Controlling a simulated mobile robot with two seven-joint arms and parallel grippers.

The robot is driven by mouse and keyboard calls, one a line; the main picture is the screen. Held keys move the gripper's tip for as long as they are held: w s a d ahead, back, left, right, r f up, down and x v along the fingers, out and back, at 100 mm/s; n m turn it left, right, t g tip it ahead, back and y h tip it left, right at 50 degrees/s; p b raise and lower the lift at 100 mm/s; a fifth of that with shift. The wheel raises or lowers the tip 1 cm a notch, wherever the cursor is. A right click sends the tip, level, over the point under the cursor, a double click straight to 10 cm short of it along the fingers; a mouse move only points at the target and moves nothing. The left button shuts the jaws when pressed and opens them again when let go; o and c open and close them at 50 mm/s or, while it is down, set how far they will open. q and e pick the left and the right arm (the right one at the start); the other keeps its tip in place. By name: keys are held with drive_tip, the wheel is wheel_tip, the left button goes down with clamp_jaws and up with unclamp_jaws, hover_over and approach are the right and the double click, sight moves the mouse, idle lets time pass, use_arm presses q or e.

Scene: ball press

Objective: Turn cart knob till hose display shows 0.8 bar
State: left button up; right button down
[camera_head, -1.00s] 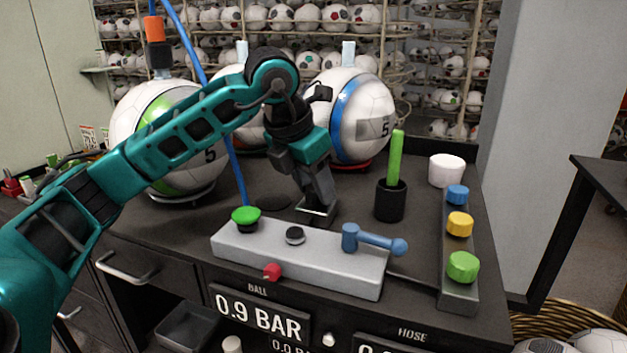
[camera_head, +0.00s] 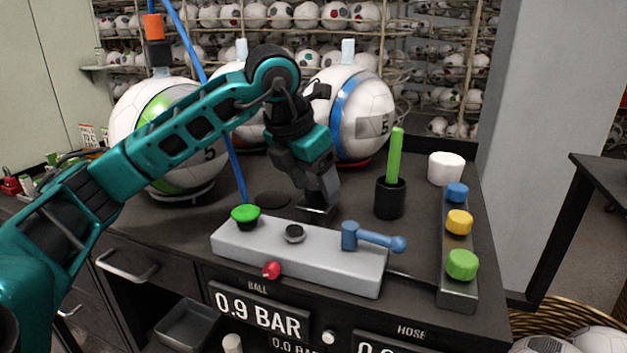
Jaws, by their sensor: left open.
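The cart top carries a grey control block (camera_head: 335,273) with a green button (camera_head: 245,215), a small dark knob (camera_head: 294,233), a blue lever (camera_head: 373,239) and a red knob (camera_head: 271,270) on its front. The ball display (camera_head: 258,312) reads 0.9 BAR. The hose display (camera_head: 385,346) is cut off by the bottom edge, so its value cannot be read. My left gripper (camera_head: 316,214) points down just behind the block, near the dark knob; it is open and appears empty. My right gripper is not in view.
Three large balls stand behind, including the green-striped one (camera_head: 168,137) and the blue-striped one (camera_head: 349,114). A black cup (camera_head: 390,197) with a green stick stands right of my gripper. A strip (camera_head: 458,293) bears blue, yellow and green knobs.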

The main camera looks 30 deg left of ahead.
use_arm(q)
drive_tip(key=d+p+v, duration=0.1)
drive_tip(key=v, duration=1.1)
drive_tip(key=shift+a+r+p, duration=0.3)
drive_tip(key=shift+a+r, duration=0.15)
drive_tip(key=shift+a, duration=0.1)
drive_tip(key=shift+s, duration=0.1)
